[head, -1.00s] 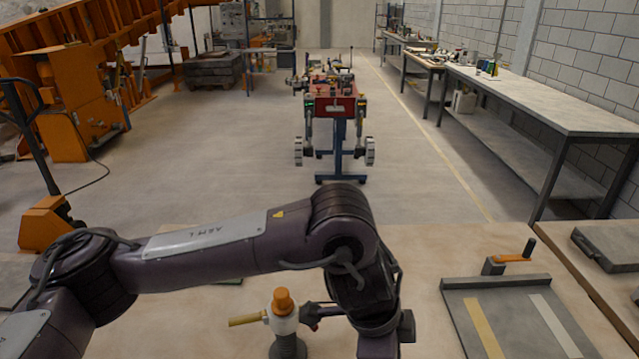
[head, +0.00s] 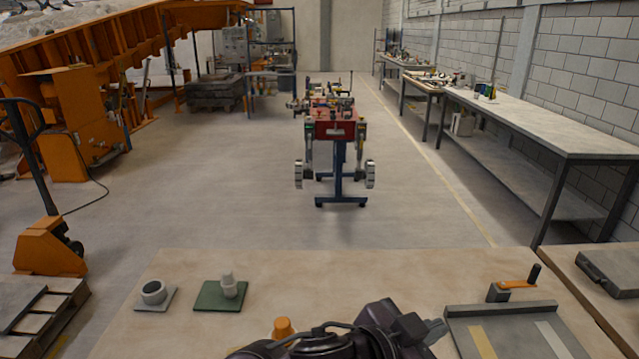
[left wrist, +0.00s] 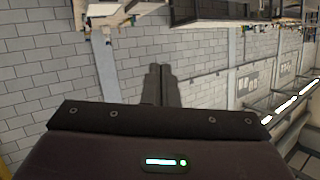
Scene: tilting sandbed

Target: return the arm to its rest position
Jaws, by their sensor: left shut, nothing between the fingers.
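My left arm (head: 330,345) is folded low at the bottom centre of the head view, over the near part of the table. My left gripper (head: 434,328) points to the right there, close to the tray with stripes. In the left wrist view its two fingers (left wrist: 161,70) lie together, shut and empty, with the block wall and benches behind them. My right gripper is in neither view.
The table (head: 420,270) carries a grey cup on a plate (head: 154,292), a white fitting on a green plate (head: 228,285), an orange-topped piece (head: 283,327) partly hidden by my arm, and a striped tray (head: 510,328). A red cart (head: 336,130) stands beyond.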

